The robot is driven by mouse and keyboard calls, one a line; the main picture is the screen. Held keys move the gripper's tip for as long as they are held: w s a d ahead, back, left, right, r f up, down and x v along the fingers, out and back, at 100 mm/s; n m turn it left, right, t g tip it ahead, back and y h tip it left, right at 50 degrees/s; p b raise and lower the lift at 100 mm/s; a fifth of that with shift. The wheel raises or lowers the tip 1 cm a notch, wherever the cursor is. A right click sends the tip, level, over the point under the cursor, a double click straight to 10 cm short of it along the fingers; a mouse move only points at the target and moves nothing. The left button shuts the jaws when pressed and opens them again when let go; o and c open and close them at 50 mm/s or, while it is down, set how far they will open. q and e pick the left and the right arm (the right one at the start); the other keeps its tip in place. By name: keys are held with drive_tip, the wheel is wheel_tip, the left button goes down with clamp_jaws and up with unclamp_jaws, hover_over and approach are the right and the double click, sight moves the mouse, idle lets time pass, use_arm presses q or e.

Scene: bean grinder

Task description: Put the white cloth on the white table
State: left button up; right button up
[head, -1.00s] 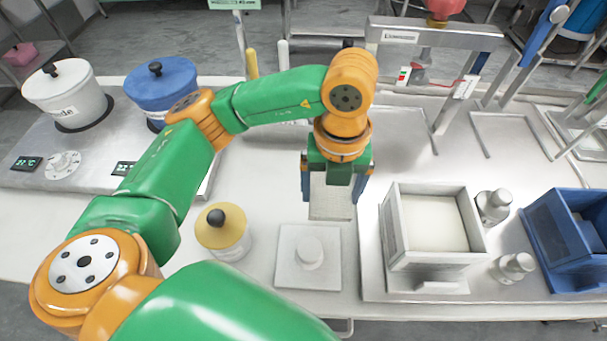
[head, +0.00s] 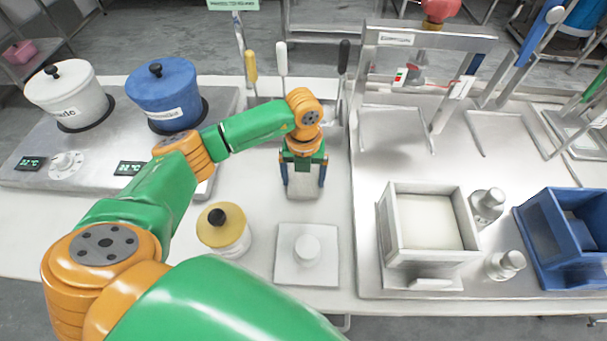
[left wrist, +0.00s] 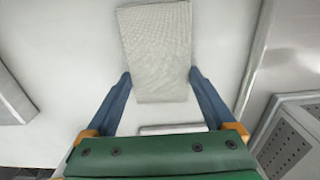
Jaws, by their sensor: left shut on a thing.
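The white cloth (head: 302,184) is a pale, textured rectangle between the fingers of my left gripper (head: 303,192). In the left wrist view the cloth (left wrist: 157,45) spans the gap between the blue fingertips (left wrist: 160,76) and extends beyond them. The gripper is shut on it, over the white table (head: 255,268), in the area left of the metal tray. I cannot tell whether the cloth touches the table. My right gripper is not in view.
A yellow-lidded jar (head: 222,230) and a white square scale (head: 306,254) stand in front of the cloth. A hot plate with white (head: 68,95) and blue (head: 165,95) pots is at left. The metal tray at right holds a white box (head: 428,225) and small bottles.

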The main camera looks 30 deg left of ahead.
sight(304, 182)
use_arm(q)
drive_tip(key=shift+f, duration=0.1)
drive_tip(key=shift+f, duration=0.15)
drive_tip(key=o, duration=1)
drive_tip(key=shift+r, duration=0.8)
wheel_tip(304, 182, up, 11)
drive_tip(key=shift+b, duration=0.55)
